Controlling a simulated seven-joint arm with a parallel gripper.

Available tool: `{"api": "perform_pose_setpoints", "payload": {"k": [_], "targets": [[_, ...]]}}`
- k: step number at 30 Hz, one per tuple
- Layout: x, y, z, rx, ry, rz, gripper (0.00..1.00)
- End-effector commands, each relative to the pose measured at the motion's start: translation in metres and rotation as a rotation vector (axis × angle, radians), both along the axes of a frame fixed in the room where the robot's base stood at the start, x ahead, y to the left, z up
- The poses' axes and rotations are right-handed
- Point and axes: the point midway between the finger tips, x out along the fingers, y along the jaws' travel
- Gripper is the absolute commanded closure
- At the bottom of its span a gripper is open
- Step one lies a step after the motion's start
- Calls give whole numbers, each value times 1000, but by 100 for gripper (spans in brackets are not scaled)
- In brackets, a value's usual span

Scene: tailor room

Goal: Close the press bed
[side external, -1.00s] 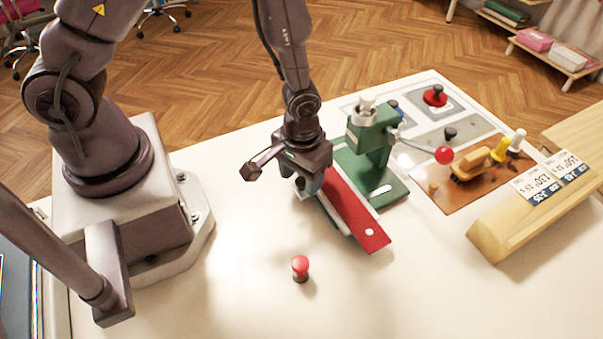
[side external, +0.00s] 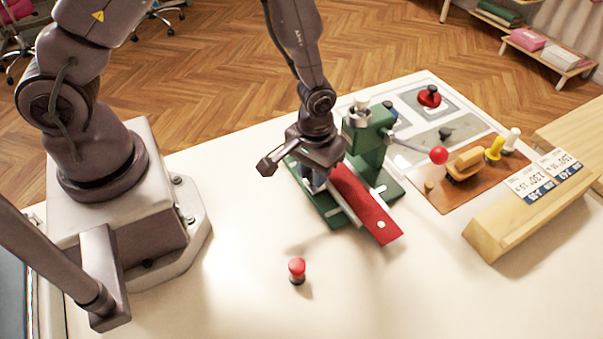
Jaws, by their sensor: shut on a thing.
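The press has a green column (side external: 367,143) and a green base (side external: 310,183) on the pale table. The red press bed (side external: 362,204) is a long flat slab over the base, to the left of the column. Its front end, with a pale dot, sticks out past the base's front edge. A strip of base and a pale rail (side external: 345,207) show to the left of the bed. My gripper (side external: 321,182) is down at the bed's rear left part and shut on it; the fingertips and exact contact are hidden.
A lever with a red ball (side external: 439,155) sticks out right of the column. A red-topped knob (side external: 297,270) stands on the table in front. A brown mat (side external: 437,201) with stamps and a wooden block (side external: 515,215) lie right.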

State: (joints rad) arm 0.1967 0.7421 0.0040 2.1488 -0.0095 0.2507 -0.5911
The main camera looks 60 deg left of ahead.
Motion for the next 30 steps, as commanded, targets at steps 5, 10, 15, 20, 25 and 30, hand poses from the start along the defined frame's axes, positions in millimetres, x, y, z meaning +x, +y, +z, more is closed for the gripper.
{"api": "perform_pose_setpoints", "payload": {"k": [5,10,15,20,25,30], "targets": [[1,0,0,-1,0,-1,100],[1,0,0,-1,0,-1,58],[1,0,0,-1,0,-1,49],[1,0,1,-1,0,0,49],[2,0,16,-2,-4,-1,49],[2,-1,50,-2,-7,0,49]]}}
